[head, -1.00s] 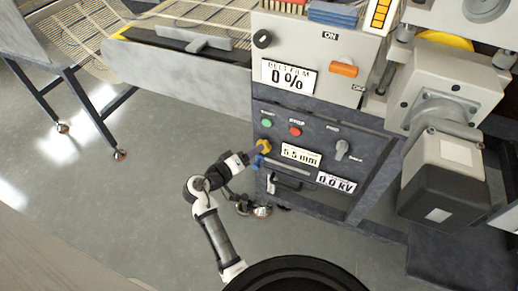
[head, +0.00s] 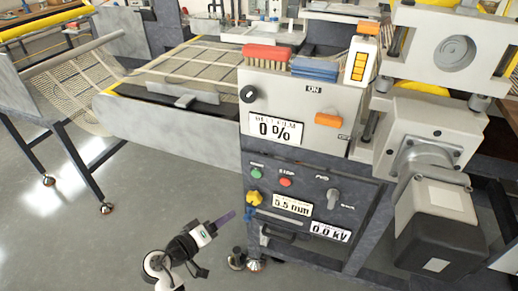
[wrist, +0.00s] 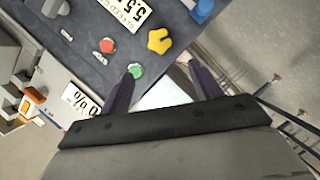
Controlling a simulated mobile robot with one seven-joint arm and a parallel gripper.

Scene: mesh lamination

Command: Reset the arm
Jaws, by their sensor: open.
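My arm reaches up from the bottom of the head view. My gripper (head: 226,219) is left of and below the yellow knob (head: 254,198), apart from it, with purple fingers. In the wrist view my gripper (wrist: 163,66) has its two fingers spread with nothing between them. The yellow knob (wrist: 160,41) lies beyond the fingertips there. The left fingertip overlaps the edge of the green button (wrist: 136,70) in the picture; I cannot tell the gap in depth.
The dark control panel (head: 305,228) carries a red button (head: 286,181), a grey switch (head: 333,198) and small displays. A motor housing (head: 440,205) juts out at right. A belt conveyor (head: 165,112) stands at left. Open grey floor (head: 90,250) lies lower left.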

